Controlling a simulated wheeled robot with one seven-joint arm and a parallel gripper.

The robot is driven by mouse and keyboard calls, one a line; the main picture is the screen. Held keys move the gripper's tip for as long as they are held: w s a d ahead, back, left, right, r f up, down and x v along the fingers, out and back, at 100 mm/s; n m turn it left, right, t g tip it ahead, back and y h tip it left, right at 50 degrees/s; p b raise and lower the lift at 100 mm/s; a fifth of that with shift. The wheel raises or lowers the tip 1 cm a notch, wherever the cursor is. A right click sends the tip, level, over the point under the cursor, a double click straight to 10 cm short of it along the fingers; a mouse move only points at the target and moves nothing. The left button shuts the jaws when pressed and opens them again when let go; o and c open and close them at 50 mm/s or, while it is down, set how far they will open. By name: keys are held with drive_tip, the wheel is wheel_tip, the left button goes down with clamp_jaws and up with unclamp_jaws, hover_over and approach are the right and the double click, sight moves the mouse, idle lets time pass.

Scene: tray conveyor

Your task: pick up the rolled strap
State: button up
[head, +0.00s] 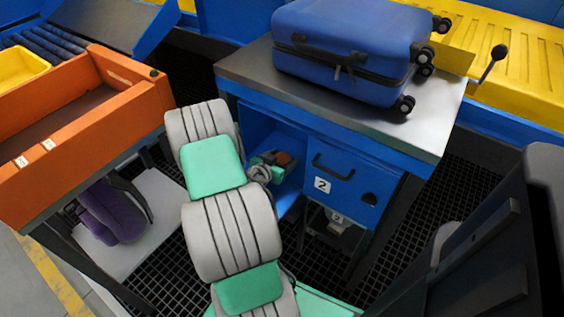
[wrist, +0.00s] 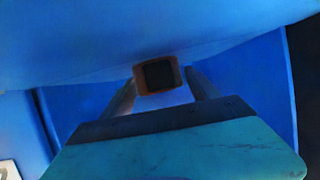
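The rolled strap shows in the wrist view as a squarish orange-brown piece with a dark middle (wrist: 158,74). In the head view it is a small rust-brown patch (head: 284,158) inside the open blue compartment of the bench. My gripper (wrist: 160,80) reaches into this compartment, with one dark finger on each side of the strap. The strap nearly fills the space between the fingertips. Whether the fingers press on it cannot be made out. In the head view my gripper (head: 271,160) is small and partly hidden by the compartment and my arm.
The blue bench (head: 432,130) has a metal top bearing a blue suitcase (head: 350,50). A closed drawer (head: 342,180) marked 2 lies right of the compartment. Blue compartment walls (wrist: 250,75) surround my gripper closely. An orange tray (head: 95,130) and a purple bag (head: 112,212) are at left.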

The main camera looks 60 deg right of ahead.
drive_tip(key=c, duration=1.2)
drive_tip(key=shift+o, duration=0.2)
drive_tip(key=shift+r, duration=0.15)
